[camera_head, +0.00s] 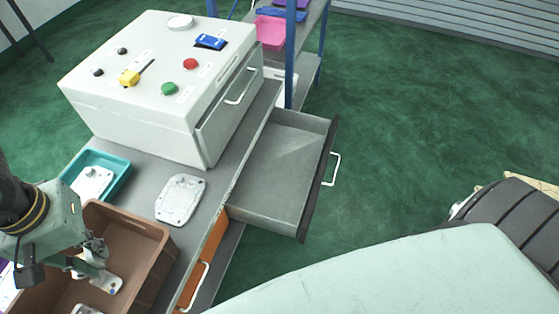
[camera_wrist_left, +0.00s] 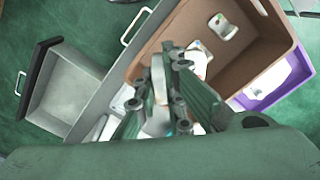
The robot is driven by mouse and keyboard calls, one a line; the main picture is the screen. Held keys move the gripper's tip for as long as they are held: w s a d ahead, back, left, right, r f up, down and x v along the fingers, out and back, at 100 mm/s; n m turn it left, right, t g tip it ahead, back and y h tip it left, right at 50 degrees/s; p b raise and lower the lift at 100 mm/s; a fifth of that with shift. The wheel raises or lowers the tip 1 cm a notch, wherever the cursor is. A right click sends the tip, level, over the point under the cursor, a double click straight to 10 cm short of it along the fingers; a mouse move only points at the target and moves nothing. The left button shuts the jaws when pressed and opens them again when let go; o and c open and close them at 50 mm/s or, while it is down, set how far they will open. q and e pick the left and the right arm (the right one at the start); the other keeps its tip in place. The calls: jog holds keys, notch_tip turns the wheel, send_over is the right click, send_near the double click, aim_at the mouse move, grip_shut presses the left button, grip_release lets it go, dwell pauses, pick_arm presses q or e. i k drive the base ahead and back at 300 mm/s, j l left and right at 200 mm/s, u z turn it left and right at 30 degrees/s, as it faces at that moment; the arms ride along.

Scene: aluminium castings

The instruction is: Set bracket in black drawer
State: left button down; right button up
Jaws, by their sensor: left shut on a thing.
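The black drawer (camera_head: 319,190) is pulled open on the right of the bench, with a dark front and an empty grey inside. It also shows at the left of the left wrist view (camera_wrist_left: 38,78). My left gripper (camera_head: 94,268) is over the brown bin, shut on a pale metal bracket (camera_head: 107,285). In the left wrist view the bracket (camera_wrist_left: 158,95) shows between the fingers (camera_wrist_left: 165,88), partly hidden by them. The bracket's full shape is hidden. My right gripper is not in view.
The brown bin (camera_head: 158,235) holds another pale casting (camera_head: 85,309). A flat casting (camera_head: 181,199) lies on the bench, and a teal tray (camera_head: 120,173) holds another. A white control box (camera_head: 150,115) stands behind. An orange drawer (camera_head: 212,250) sits lower. A purple tray (camera_wrist_left: 270,87) is beyond the bin.

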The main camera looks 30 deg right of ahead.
aim_at(271, 190)
jog(key=l+z, duration=0.25)
jog(key=z, duration=0.2)
jog(key=l+z, duration=0.25)
jog(key=z, duration=0.25)
jog(key=i+l+z, duration=0.1)
jog(key=z, duration=0.35)
jog(key=l, duration=0.1)
